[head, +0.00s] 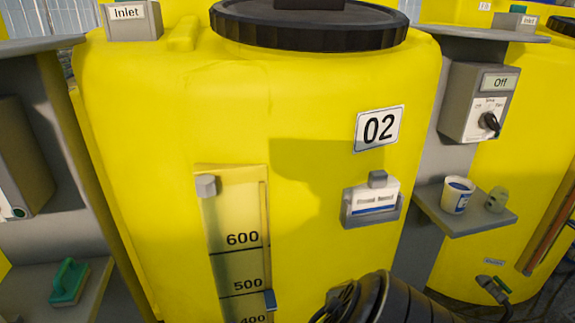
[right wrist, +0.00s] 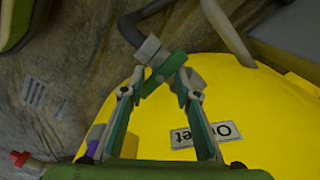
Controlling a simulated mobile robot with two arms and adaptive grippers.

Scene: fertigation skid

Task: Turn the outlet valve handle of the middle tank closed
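The yellow tank marked 02 (head: 330,190) fills the middle of the head view; its lower front and outlet are out of the picture. In the right wrist view, a yellow tank surface (right wrist: 240,90) carries an Outlet label (right wrist: 206,135), partly hidden by a finger. A green handle-like bar (right wrist: 168,68) with a grey fitting (right wrist: 151,47) lies just at the fingertips of my right gripper (right wrist: 161,82). The fingers are apart, either side of the bar; whether they press on it I cannot tell. My left gripper is in neither view.
A shelf (head: 470,228) with a cup (head: 457,194) sits right of the tank, below a switch box (head: 478,103). A green brush (head: 69,281) lies on a left shelf. A dark pipe (right wrist: 130,30) runs near the fingertips.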

